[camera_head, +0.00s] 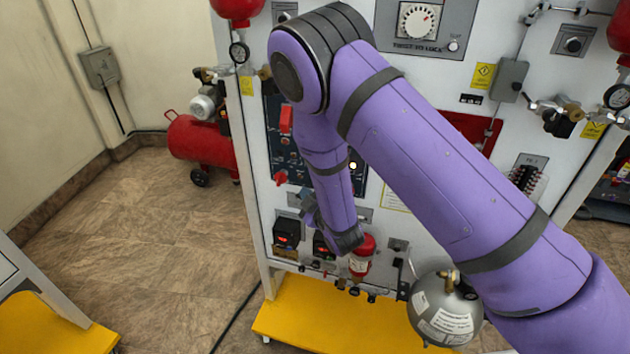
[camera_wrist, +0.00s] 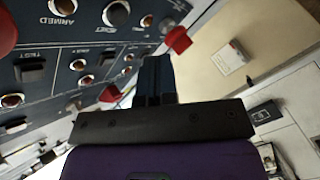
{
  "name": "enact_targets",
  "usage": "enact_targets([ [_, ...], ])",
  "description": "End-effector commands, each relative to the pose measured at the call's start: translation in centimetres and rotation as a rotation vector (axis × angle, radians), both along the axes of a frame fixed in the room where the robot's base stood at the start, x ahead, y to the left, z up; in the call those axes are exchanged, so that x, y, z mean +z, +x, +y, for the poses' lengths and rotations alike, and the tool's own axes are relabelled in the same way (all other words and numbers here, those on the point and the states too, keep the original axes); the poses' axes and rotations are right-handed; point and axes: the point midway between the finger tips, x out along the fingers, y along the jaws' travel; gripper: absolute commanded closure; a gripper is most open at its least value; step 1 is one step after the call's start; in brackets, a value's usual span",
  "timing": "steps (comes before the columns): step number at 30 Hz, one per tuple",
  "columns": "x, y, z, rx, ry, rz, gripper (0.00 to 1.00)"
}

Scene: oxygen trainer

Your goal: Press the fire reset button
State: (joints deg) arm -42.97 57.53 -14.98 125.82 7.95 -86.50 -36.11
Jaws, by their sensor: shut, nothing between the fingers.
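A dark blue control panel (camera_head: 272,110) stands on the white trainer front in the head view, largely hidden behind my purple arm. In the wrist view the panel (camera_wrist: 60,75) fills the left side, upside down, with ringed round buttons or lamps. A small label that seems to read RESET (camera_wrist: 112,31) lies close to a large ringed round part (camera_wrist: 117,13); I cannot tell for sure which part it names. My gripper (camera_wrist: 156,68) is shut and empty, in front of the panel; contact with it cannot be judged.
Red parts stick out near the panel: a red lever (camera_head: 286,119), a red knob (camera_head: 280,178), and a red piece (camera_wrist: 179,40) close to my fingers. A red extinguisher-like bottle (camera_head: 361,258) and a grey tank (camera_head: 444,308) are lower down. The floor (camera_head: 170,225) at left is clear.

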Motion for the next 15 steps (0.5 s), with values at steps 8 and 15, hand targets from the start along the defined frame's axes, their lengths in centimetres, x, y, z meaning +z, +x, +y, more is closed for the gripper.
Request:
enact_targets([
  [8, 0.0, 2.3, -0.9, -0.001, 0.000, 0.000, 1.00],
  [15, 0.0, 2.8, -1.0, 0.001, 0.000, 0.001, 1.00],
])
